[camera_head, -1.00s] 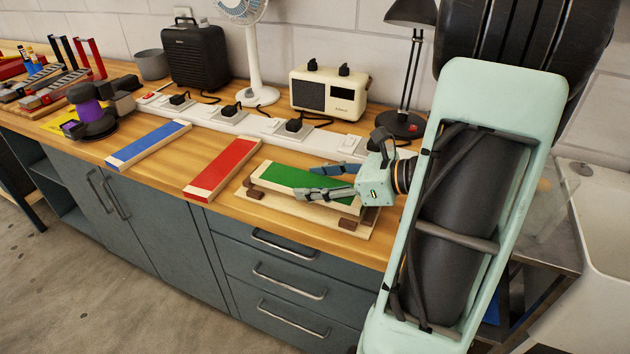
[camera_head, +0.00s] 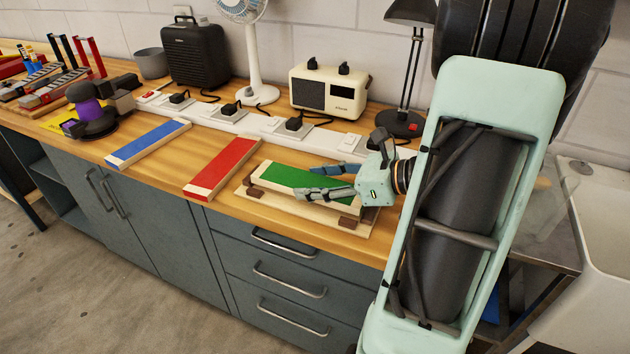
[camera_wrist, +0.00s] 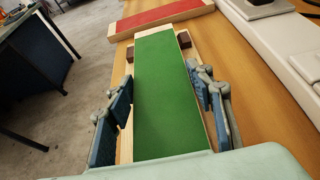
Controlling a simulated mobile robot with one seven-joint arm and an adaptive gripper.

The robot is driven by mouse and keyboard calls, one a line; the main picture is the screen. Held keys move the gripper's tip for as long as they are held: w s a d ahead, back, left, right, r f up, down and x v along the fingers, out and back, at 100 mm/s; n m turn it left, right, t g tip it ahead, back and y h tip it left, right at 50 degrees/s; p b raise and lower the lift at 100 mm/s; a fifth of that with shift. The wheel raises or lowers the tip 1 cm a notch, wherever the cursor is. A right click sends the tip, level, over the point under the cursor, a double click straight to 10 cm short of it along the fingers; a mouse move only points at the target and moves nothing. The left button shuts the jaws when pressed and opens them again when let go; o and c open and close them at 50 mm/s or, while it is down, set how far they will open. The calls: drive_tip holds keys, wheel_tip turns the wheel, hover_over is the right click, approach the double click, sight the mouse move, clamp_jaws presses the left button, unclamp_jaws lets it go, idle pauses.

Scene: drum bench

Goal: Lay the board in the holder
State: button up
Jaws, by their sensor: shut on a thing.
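The green-topped board (camera_head: 290,179) with pale wooden edges lies over the holder (camera_head: 305,216), a pale wooden base with dark brown blocks, at the right of the bench. The board is lined up lengthwise with the holder; whether it rests fully down between the blocks I cannot tell. My gripper (camera_head: 328,181) is shut on the board across its width, near its right end. In the wrist view, the fingers (camera_wrist: 165,108) stand on both long sides of the green board (camera_wrist: 160,75), and brown blocks show at its far end.
A red board (camera_head: 223,167) and a blue board (camera_head: 148,144) lie left of the holder. A white power strip (camera_head: 255,125) with plugs runs behind. A cream radio (camera_head: 328,92), black lamp (camera_head: 402,123) and fan (camera_head: 252,60) stand at the back. The bench's front edge is close.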

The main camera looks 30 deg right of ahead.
drive_tip(key=shift+f+b, duration=0.55)
drive_tip(key=shift+f, duration=0.2)
drive_tip(key=o, duration=1.4)
drive_tip(key=v, duration=1.2)
drive_tip(key=shift+a, duration=0.1)
